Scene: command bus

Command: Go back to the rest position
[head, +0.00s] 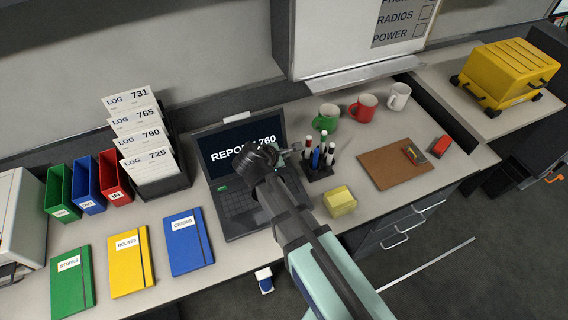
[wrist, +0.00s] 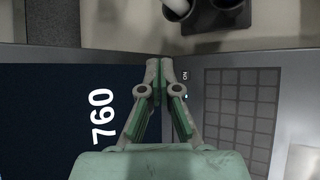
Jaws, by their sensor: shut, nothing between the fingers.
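My gripper (head: 292,149) is at the right side of the open laptop (head: 232,202), in front of its screen, with the fingers pointing right towards the pen holder. My wrist hides part of the screen and keyboard. In the wrist view the two fingertips (wrist: 160,65) meet with nothing between them. They show over the laptop's edge between the screen (wrist: 40,120) and the keyboard (wrist: 240,115), near a small "ON" label. The screen shows "REPORT" and "760". I cannot tell whether the fingertips touch the laptop.
A pen holder (head: 318,170) stands just right of my gripper. A yellow block (head: 340,201), mugs (head: 365,107) and a brown board (head: 393,167) lie further right. Log cards (head: 149,165), binders (head: 88,188) and notebooks (head: 129,261) are left. Open floor (head: 440,260) lies at lower right.

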